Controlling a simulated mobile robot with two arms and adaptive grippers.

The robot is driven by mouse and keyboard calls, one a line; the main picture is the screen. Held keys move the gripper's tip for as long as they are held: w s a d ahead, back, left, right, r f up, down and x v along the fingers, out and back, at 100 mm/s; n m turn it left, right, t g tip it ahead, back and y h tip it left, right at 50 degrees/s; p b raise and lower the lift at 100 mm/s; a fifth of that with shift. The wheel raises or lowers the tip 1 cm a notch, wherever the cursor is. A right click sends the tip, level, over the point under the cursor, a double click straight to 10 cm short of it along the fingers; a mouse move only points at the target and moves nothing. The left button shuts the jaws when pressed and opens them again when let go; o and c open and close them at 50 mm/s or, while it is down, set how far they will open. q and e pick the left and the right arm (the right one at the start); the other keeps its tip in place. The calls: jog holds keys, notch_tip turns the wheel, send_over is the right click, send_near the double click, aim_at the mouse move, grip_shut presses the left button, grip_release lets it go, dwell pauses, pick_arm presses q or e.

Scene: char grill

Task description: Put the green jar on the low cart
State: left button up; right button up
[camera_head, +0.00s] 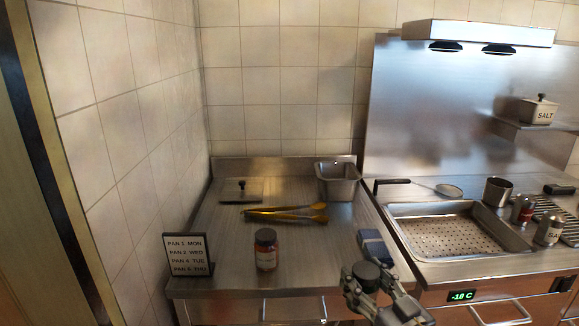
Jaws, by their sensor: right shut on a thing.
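My right gripper (370,287) is at the bottom, right of centre, in front of the steel counter's front edge. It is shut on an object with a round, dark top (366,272). The object's body is mostly hidden by the fingers, so I cannot tell its colour or whether it is the green jar. No green jar shows clearly elsewhere. The low cart is not in view. My left gripper is not in view.
The steel counter (220,240) holds a red-brown jar with a dark lid (266,250), yellow tongs (287,213), a steel pan (338,180), a dark blue block (374,247) and a black sign (188,256). A perforated tray (455,228) lies at right.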

jog(key=s+f+m+h, duration=0.1)
jog(key=s+f+h, duration=0.2)
jog(key=s, duration=0.6)
jog(key=s+d+f+m+t+h, duration=0.1)
jog(key=s+f+m+h, duration=0.1)
jog(key=s, duration=0.7)
jog(key=shift+s+f+m+h, duration=0.2)
jog(key=shift+f+m+h, duration=0.15)
jog(key=shift+f, duration=0.2)
